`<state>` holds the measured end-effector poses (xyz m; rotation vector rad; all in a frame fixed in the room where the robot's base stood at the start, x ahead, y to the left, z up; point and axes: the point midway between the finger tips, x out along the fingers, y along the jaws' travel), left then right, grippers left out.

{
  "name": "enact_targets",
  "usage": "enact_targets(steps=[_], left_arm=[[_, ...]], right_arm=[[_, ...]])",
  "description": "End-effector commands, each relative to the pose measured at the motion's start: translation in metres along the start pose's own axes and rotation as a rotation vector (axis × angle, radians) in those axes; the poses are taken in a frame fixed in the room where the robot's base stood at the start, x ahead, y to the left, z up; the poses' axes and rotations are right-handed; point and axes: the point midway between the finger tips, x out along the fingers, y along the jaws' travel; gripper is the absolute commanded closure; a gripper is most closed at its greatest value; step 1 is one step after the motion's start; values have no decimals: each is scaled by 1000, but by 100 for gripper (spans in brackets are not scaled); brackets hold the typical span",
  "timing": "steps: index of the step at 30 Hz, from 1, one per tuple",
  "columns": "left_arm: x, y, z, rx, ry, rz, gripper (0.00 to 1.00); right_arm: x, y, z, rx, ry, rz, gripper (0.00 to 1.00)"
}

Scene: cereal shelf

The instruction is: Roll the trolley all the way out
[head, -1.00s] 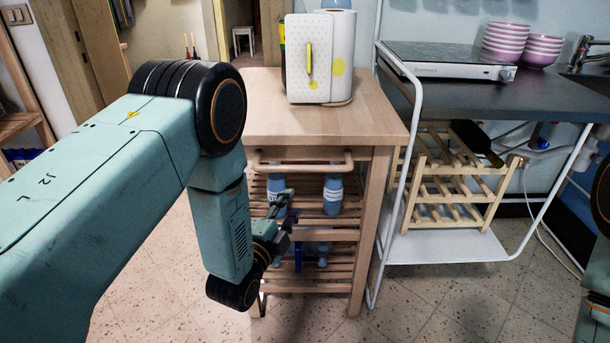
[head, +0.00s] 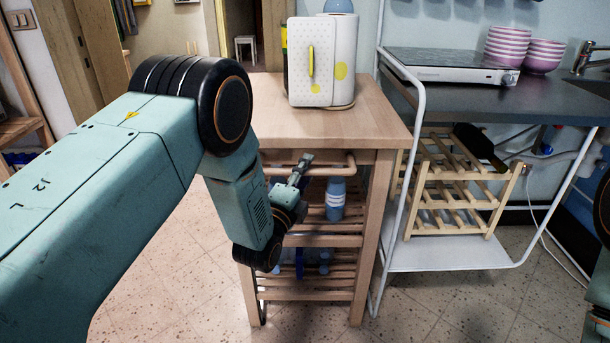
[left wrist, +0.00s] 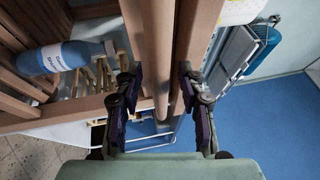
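The wooden trolley (head: 375,120) stands in the middle of the head view, beside the white-framed counter. Its bar handle (head: 338,169) runs across the front just below the top. My right gripper is out of view; only part of my right arm shows at the right edge.
A paper towel holder (head: 322,62) stands on the trolley top. Blue bottles (head: 335,198) sit on its slatted shelves. The counter (head: 450,95) with bowls, a hob and a wooden rack (head: 455,190) below is at the right. The tiled floor in front is clear.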

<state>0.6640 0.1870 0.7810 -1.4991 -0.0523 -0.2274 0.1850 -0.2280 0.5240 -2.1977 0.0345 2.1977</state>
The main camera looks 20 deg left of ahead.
Motion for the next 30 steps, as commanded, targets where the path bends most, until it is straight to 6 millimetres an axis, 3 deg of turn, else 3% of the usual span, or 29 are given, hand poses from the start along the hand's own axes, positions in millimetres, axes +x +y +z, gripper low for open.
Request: enact_targets(steps=[8,22,30], left_arm=[[1,-1,0,0,0,1,61],[1,0,0,-1,0,1,100],[1,0,0,-1,0,1,100]], right_arm=[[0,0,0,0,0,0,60],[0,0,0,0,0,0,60],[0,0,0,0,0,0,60]])
